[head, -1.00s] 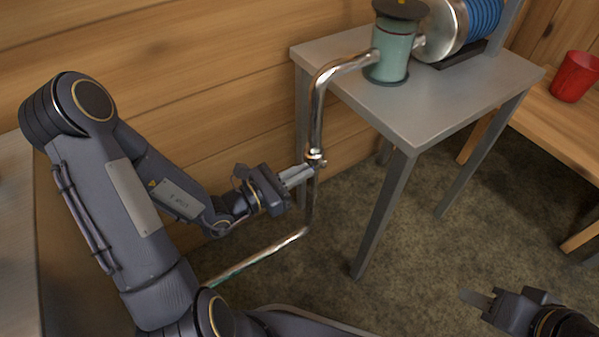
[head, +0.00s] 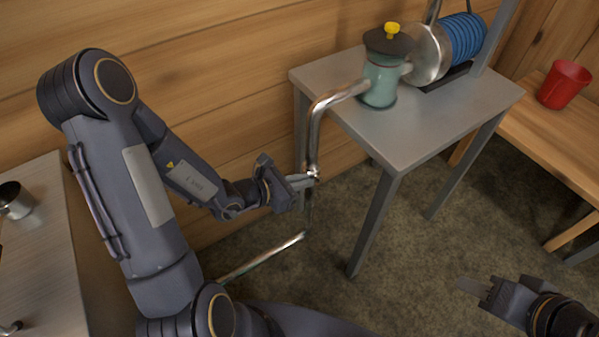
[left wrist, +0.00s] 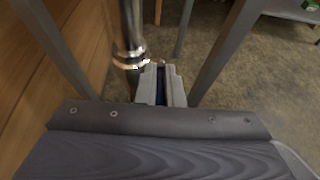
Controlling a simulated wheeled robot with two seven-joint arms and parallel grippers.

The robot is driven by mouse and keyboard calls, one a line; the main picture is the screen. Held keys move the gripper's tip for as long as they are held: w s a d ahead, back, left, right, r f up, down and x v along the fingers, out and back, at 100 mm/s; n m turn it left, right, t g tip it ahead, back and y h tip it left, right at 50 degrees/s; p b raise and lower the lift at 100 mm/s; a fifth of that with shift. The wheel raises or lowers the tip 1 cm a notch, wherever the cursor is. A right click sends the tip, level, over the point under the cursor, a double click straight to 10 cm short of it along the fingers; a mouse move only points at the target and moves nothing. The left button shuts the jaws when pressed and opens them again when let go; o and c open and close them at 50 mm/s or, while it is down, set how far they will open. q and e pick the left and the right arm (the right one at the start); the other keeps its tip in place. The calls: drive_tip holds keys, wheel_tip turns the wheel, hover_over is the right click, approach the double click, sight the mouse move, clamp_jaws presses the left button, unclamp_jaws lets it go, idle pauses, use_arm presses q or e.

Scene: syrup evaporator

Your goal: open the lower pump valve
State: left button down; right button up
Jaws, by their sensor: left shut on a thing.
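A shiny metal pipe (head: 314,140) drops from the pump (head: 381,80) past the table's left side. The lower pump valve (head: 315,176) is a small fitting on its upright part. My left gripper (head: 308,181) is at this valve, its fingers shut on the valve's handle, which they mostly hide. In the left wrist view the fingertips (left wrist: 161,72) are close together, right beside the valve collar (left wrist: 130,58) on the pipe. The handle's exact angle cannot be made out. My right gripper (head: 472,288) is at the lower right, over the floor, away from the pipe; its finger gap is unclear.
The grey metal table (head: 430,125) carries the pump and a blue-ribbed motor (head: 466,38); its legs stand close to the pipe. A wooden bench with a red cup (head: 564,84) is at right. A counter with a metal cup (head: 14,200) is at left. The wooden wall is behind.

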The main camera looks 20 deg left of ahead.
use_arm(q)
drive_tip(key=shift+w+d+r+g+y+p, duration=0.15)
drive_tip(key=shift+r+g+y+p, duration=0.15)
drive_tip(key=shift+p, duration=0.2)
drive_tip(key=shift+w+d+r+g+y+p, duration=0.1)
drive_tip(key=shift+r+g+y+p, duration=0.15)
drive_tip(key=shift+g+p, duration=0.2)
drive_tip(key=shift+w+g+p, duration=0.1)
drive_tip(key=shift+g+p, duration=0.15)
drive_tip(key=shift+p, duration=0.15)
use_arm(e)
wheel_tip(320, 180, up, 4)
drive_tip(key=shift+f, duration=0.15)
use_arm(q)
drive_tip(key=shift+y, duration=0.25)
